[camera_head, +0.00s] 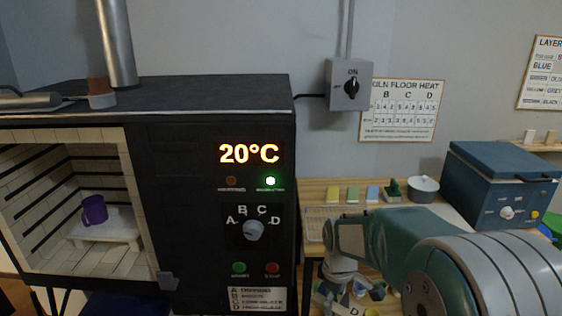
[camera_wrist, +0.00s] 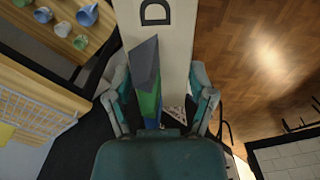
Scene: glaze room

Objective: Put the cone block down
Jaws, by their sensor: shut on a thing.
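The cone block (camera_wrist: 147,68), with grey, green and blue upright parts, is between the fingers of my gripper (camera_wrist: 160,105) in the wrist view. My gripper is shut on it. The block's lower end is hidden by the gripper's body. Behind it is a white panel marked D (camera_wrist: 160,25); I cannot tell whether the block touches it. A small white triangular piece (camera_wrist: 177,113) shows beside the block.
The black kiln (camera_head: 215,185) stands open at left, with a purple mug (camera_head: 94,210) on its white shelf (camera_head: 112,236). Its display reads 20°C. A wooden bench (camera_head: 315,192) holds coloured tiles, a pot (camera_head: 423,189) and a blue box (camera_head: 500,185). Small cups (camera_wrist: 87,15) and a wire rack (camera_wrist: 38,108) show in the wrist view.

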